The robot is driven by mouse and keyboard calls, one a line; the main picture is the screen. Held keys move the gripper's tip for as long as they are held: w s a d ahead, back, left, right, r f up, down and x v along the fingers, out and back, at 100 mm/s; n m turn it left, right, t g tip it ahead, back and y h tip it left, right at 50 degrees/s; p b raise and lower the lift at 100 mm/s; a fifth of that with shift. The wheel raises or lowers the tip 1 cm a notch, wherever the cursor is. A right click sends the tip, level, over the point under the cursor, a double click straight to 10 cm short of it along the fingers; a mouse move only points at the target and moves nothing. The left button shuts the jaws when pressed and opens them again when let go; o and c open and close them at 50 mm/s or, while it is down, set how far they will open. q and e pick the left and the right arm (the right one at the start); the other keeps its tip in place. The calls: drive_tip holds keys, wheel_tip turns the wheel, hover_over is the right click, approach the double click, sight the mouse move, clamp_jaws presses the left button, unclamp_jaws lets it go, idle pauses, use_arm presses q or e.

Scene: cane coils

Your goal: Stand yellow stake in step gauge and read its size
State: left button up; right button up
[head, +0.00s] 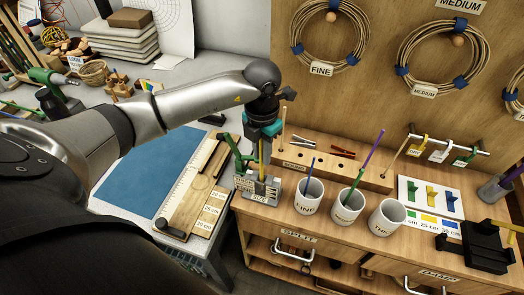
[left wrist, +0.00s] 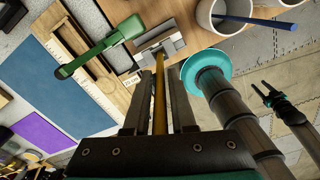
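The yellow stake (head: 261,158) is upright, its lower end at the grey step gauge (head: 263,188), marked SIZE, on the bench's left corner. My left gripper (head: 263,139) is above the gauge, shut on the stake. In the left wrist view, the yellow stake (left wrist: 160,105) runs between the two fingers (left wrist: 162,92) towards the grey gauge (left wrist: 160,48). I cannot tell how deep or in which step its end sits. A dark two-pronged end with a teal ring (left wrist: 275,98), right in the wrist view, looks like my right gripper; its state is unclear.
A green-handled tool (head: 236,152) stands close left of the gauge, by the measuring board (head: 196,195). White cups (head: 308,196) stand close to its right. A colour-coded size chart (head: 430,204) and a black block (head: 484,246) are further right. Coils hang on the back panel.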

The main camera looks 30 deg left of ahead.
use_arm(q)
drive_tip(key=o, duration=0.3)
wheel_tip(320, 180, up, 15)
drive_tip(key=shift+r, duration=0.15)
idle(0.5)
idle(0.6)
